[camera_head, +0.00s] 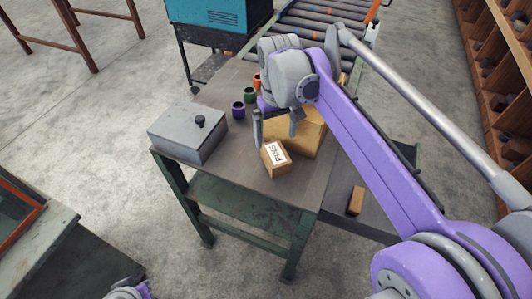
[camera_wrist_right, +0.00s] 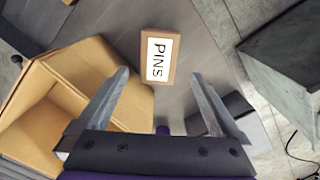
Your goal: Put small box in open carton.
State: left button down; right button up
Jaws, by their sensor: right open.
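The small box (camera_head: 275,159), brown with a white label reading PINS, sits on the workbench (camera_head: 225,160) near its front edge. It also shows in the right wrist view (camera_wrist_right: 159,57), beyond and between the fingertips. The open carton (camera_head: 308,135) is tan and stands right behind and to the right of the small box, partly hidden by my right arm. In the right wrist view the carton (camera_wrist_right: 88,62) is at the left with its inside visible. My right gripper (camera_head: 277,130) is open and empty above the small box; its fingers (camera_wrist_right: 160,76) are spread apart. My left gripper is not in view.
A grey metal box with a black knob (camera_head: 187,133) stands at the bench's left end. Purple (camera_head: 238,110) and green (camera_head: 249,94) cups stand behind. A brown block (camera_head: 356,200) lies lower right. A roller conveyor (camera_head: 315,22) is behind; shelving (camera_head: 505,90) stands right.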

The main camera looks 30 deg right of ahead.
aim_at(275, 153)
jog(key=f, duration=0.4)
jog(key=shift+s+d, duration=0.1)
jog(key=shift+s, duration=0.15)
jog(key=shift+w+f+b, duration=0.15)
jog(key=shift+f+b, duration=0.05)
jog(key=shift+f, duration=1.35)
jog(key=shift+w+f+b, duration=0.15)
jog(key=shift+f, duration=1.35)
grip_shut()
jog(key=shift+r, duration=0.1)
